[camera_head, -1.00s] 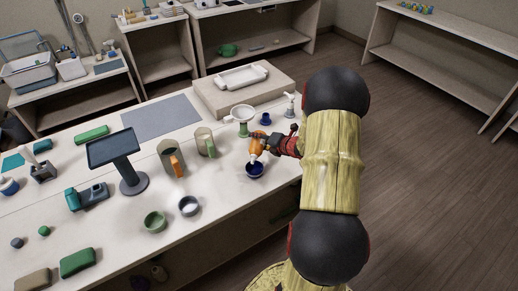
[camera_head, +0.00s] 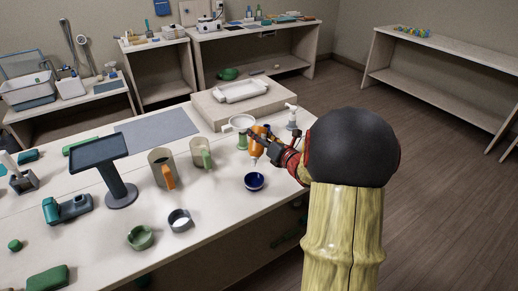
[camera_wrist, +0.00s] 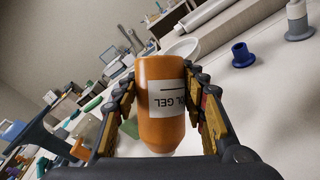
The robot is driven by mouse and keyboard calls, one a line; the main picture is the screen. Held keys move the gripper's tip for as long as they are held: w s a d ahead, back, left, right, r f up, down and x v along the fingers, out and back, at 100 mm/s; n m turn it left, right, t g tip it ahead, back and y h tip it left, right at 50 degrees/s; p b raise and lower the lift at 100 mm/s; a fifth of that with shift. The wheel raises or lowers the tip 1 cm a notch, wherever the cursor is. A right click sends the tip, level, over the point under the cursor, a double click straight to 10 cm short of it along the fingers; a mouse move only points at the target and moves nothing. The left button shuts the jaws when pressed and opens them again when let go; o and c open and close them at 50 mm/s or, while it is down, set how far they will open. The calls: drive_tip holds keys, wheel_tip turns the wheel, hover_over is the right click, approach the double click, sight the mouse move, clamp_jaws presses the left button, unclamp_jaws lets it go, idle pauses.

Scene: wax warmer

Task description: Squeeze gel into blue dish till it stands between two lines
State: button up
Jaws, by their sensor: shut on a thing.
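The orange gel bottle (camera_head: 258,140) is in my gripper (camera_head: 268,144), nozzle down, above and behind the small blue dish (camera_head: 254,181). A gap shows between the nozzle tip and the dish rim. In the wrist view the bottle (camera_wrist: 161,110) stands between my two fingers (camera_wrist: 161,100), its white label with "GEL" upside down. The fingers are shut on its sides. The dish sits upright on the white table. Its inside looks dark blue; the gel level and the two lines are too small to make out.
The table in front of the dish is clear.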

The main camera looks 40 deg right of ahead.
drive_tip(key=shift+f+b, duration=1.9)
drive_tip(key=shift+b, duration=0.45)
drive_tip(key=shift+s+b, duration=0.1)
drive_tip(key=shift+b, duration=1.1)
drive_tip(key=shift+o, duration=1.2)
clamp_jaws()
